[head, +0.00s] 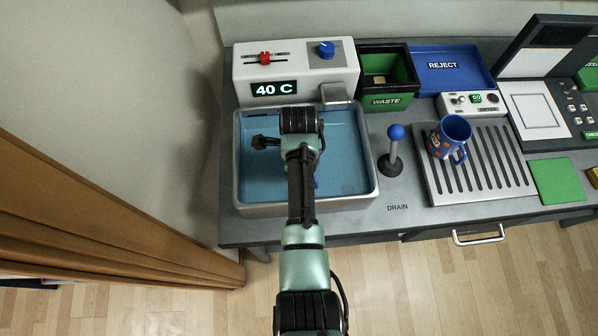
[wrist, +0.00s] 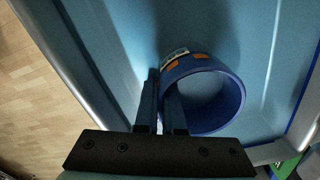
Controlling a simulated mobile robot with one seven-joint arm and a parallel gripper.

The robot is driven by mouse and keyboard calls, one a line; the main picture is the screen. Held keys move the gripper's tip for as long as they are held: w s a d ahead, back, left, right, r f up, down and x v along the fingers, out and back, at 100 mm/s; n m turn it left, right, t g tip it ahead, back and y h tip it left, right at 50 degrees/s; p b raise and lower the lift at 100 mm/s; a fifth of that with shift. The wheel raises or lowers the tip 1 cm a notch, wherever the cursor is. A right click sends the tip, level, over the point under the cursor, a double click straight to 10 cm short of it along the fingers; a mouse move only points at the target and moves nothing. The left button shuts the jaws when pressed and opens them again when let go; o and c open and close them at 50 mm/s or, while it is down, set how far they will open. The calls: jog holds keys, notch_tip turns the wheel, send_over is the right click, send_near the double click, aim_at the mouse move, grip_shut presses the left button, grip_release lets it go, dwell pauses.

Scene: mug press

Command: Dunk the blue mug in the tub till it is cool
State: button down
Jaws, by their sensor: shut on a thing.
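A blue mug (wrist: 225,84) with orange and white patches is in my gripper (wrist: 160,98), seen in the wrist view. The two fingers are shut at the mug's near left side, by its rim; I cannot tell whether they grip the wall or the handle. The mug is over or in the blue tub (head: 374,180), whose floor and walls fill the wrist view. I cannot tell how deep it sits in the water. In the head view my arm hides my fingers and nearly all of the held mug. The tub's display (head: 273,89) reads 40 C.
A second blue mug (head: 448,141) with orange patches stands on the slatted rack (head: 510,185). A blue-knobbed drain lever (head: 395,148) stands between tub and rack. A tap (head: 336,95) overhangs the tub's back right. Behind are a waste bin (head: 400,77) and a blue reject tray (head: 450,75).

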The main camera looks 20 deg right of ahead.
jog(key=shift+r+p, duration=5.3)
jog(key=shift+r, duration=0.4)
